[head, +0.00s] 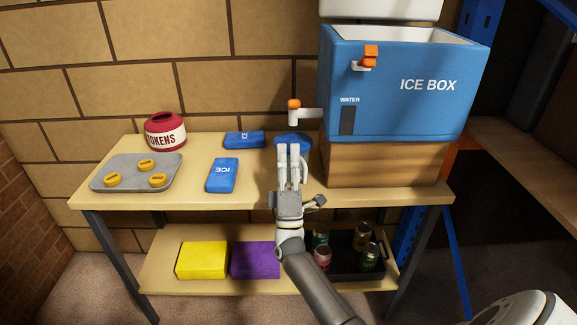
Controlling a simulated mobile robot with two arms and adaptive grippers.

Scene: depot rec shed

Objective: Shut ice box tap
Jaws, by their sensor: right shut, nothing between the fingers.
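The blue ice box (400,95) stands on a wooden block (385,165) at the right of the table. Its white tap (308,115) sticks out from the left side and has an orange knob (294,104) on top. I cannot tell from this view whether the tap is open or whether water runs from it. A blue vessel (293,137) sits under the spout, partly hidden by my fingers. My right gripper (291,150) is shut and empty, upright below and in front of the tap, apart from the knob. My left gripper is not in view.
On the table (150,205) are a red token jar (165,128), a grey tray (130,180) with yellow discs, and ice packs (222,176). The lower shelf holds yellow (202,260) and purple (255,260) blocks and a black crate (345,268) of cans. An orange-and-white latch (368,58) is on the box front.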

